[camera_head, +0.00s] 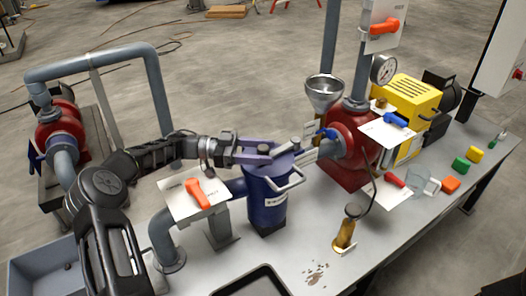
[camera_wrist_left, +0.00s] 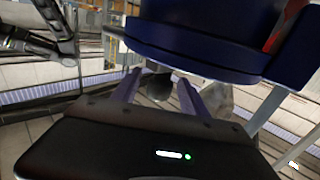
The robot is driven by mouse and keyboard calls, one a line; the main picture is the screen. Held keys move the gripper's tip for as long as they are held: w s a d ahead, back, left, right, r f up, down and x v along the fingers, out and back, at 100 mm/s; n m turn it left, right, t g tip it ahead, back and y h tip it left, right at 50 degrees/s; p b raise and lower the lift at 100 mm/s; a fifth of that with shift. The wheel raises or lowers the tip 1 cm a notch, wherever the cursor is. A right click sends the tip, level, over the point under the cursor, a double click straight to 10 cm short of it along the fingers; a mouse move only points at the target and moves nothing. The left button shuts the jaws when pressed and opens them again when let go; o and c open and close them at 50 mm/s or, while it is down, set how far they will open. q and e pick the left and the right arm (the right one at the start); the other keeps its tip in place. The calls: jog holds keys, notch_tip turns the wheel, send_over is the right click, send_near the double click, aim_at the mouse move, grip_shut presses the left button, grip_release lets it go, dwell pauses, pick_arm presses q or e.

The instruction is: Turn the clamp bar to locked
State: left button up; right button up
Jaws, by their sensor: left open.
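A dark blue cylindrical vessel (camera_head: 268,207) stands upright on the bench, with a white label and a metal handle loop (camera_head: 287,184) at its side. Its blue body (camera_wrist_left: 200,35) also fills the top of the left wrist view. My left gripper (camera_head: 278,152) is at the vessel's top, its purple fingers level with the lid. In the left wrist view the fingers (camera_wrist_left: 160,92) stand apart, with a dark rounded piece (camera_wrist_left: 158,86) and a grey piece (camera_wrist_left: 216,98) beyond them. The clamp bar is not clearly told apart from the fingers and lid; its position cannot be read. My right gripper is not seen.
An orange-handled valve plate (camera_head: 198,195) stands left of the vessel, close below my left arm. A red pump (camera_head: 350,148) with a metal funnel (camera_head: 325,92) is to the right. A brass-coloured fitting (camera_head: 345,232) and a black tray (camera_head: 250,282) are in front.

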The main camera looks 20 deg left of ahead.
pick_arm(q)
jog(key=shift+r, duration=0.15)
notch_tip(320, 180, up, 10)
jog(key=shift+f, duration=0.15)
dwell(0.3)
jog(key=shift+c, duration=0.2)
